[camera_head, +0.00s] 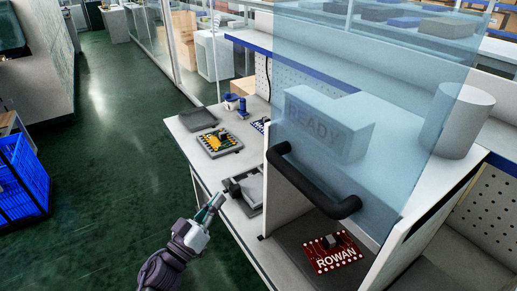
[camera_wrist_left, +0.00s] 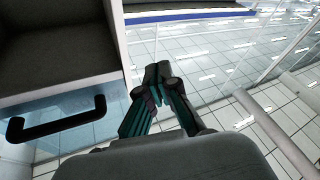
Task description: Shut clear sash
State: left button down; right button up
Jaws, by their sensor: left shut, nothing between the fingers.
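The clear sash (camera_head: 400,110) is a pale blue see-through panel on the front of a white cabinet. It stands raised, with an open gap below it. Its black bar handle (camera_head: 312,182) runs along the lower edge; the handle also shows at the left of the left wrist view (camera_wrist_left: 55,129). My left gripper (camera_head: 226,190) is shut and empty, left of the handle and apart from it, by the bench's front edge. Its closed fingertips show in the left wrist view (camera_wrist_left: 158,73). My right gripper is not in view.
A red board marked ROWAN (camera_head: 333,253) lies inside the cabinet under the sash. A grey fixture with a yellow-green board (camera_head: 218,140) and an empty dark tray (camera_head: 198,119) lie on the bench. A blue crate (camera_head: 22,178) stands at the left. The green floor between is clear.

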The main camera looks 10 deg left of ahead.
pick_arm(q)
jog(key=s+d+r+m+g+h, duration=0.1)
jog(key=s+d+r+m+h, duration=0.2)
jog(key=r, duration=0.6)
jog(key=s+d+r+m+h, duration=0.1)
jog(key=s+r+m+h, duration=0.3)
jog(key=r, duration=0.5)
jog(key=w+d+r+n+h+p, duration=0.1)
jog(key=w+d+r+p, duration=0.3)
jog(key=w+d+r, duration=0.15)
jog(key=shift+w+d+f+b, duration=0.15)
jog(key=shift+d+f+b, duration=0.1)
jog(key=shift+f, duration=0.6)
jog(key=shift+w+d+f+b, duration=0.2)
jog(key=shift+f+b, duration=0.1)
jog(key=shift+f, duration=0.55)
jog(key=shift+w+d+f+b, duration=0.15)
jog(key=shift+d+f+b, duration=0.1)
jog(key=shift+f, duration=0.6)
notch_tip(320, 180, down, 34)
jog(key=b, duration=1.9)
notch_tip(320, 180, up, 5)
jog(key=a+p, duration=0.1)
jog(key=p, duration=0.4)
jog(key=b+v, duration=0.3)
jog(key=v, duration=0.7)
jog(key=shift+a+f+b, duration=0.2)
jog(key=shift+f+b, duration=0.1)
jog(key=shift+f, duration=0.3)
